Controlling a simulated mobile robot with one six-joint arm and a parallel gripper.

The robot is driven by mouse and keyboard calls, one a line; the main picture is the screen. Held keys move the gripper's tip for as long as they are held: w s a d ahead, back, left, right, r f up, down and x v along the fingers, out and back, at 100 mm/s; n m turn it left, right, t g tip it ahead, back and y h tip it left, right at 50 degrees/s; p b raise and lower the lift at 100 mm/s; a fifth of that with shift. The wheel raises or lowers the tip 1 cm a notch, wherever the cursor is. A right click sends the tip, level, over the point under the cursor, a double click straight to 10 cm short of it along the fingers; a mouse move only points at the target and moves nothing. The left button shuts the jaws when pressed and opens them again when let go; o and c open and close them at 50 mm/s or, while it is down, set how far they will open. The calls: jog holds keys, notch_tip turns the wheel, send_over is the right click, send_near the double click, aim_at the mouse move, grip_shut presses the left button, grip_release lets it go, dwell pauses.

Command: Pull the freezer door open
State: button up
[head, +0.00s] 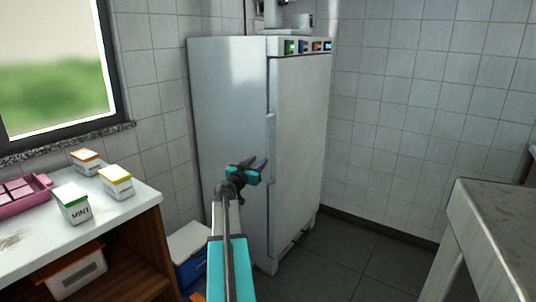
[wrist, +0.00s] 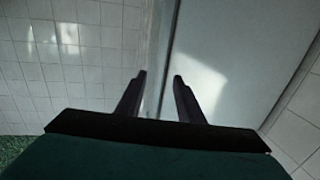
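The freezer (head: 228,110) is a tall, pale grey cabinet standing against the tiled wall in the head view. Its door (head: 300,140), on the right-hand face, looks closed. A slim vertical handle (head: 271,150) runs along the door's left edge. My gripper (head: 260,164) appears in front of the handle's lower half in the head view; contact cannot be told. In the wrist view my gripper (wrist: 159,78) has its two dark fingers apart, with nothing clearly held between them. The freezer's pale surface (wrist: 235,50) fills the right of that view, and the handle is not clear there.
A white counter (head: 118,222) at left bears a pink tray (head: 25,205) and several small cartons, including one marked MINT (head: 73,205). A blue and white cooler (head: 190,250) stands on the floor. A grey table (head: 495,225) is at right. The floor before the door is clear.

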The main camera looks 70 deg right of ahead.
aim_at(267, 153)
jog(key=d, duration=1)
jog(key=shift+s, duration=0.3)
jog(key=shift+d, duration=0.1)
grip_shut()
